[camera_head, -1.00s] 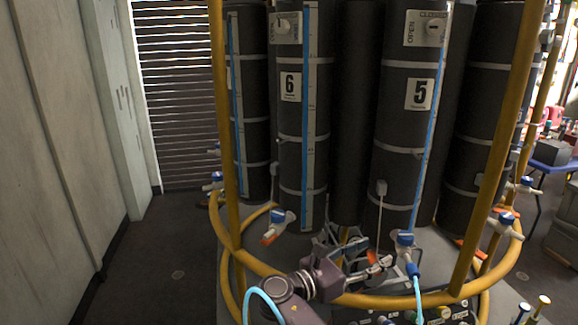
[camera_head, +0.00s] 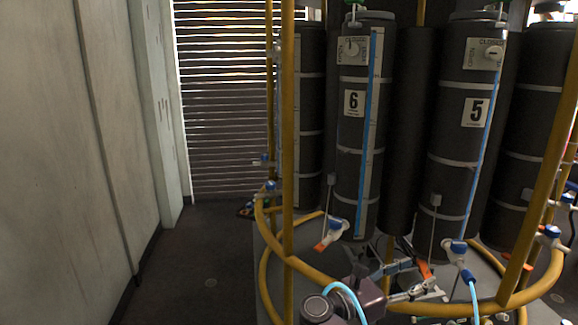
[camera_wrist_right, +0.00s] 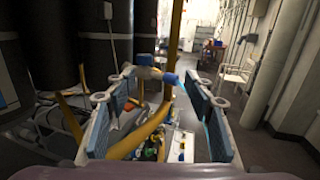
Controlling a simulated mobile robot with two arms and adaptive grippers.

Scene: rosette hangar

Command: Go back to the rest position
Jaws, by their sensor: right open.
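My right gripper (camera_head: 418,275) is low in the head view, at the yellow ring rail in front of the dark cylinders. Its purple-grey wrist comes in from the bottom. In the right wrist view, its two blue-padded fingers (camera_wrist_right: 162,90) stand wide apart with nothing held between them. A white valve with a blue cap (camera_wrist_right: 168,77) shows beyond and between the fingers; whether they touch it I cannot tell. My left gripper is in neither view.
Dark cylinders numbered 6 (camera_head: 350,140) and 5 (camera_head: 465,150) stand behind the yellow rail (camera_head: 315,275). White-and-blue valves (camera_head: 458,248) sit along it. A pale wall (camera_head: 70,150) and slatted shutter (camera_head: 225,100) bound clear floor (camera_head: 205,255) at left.

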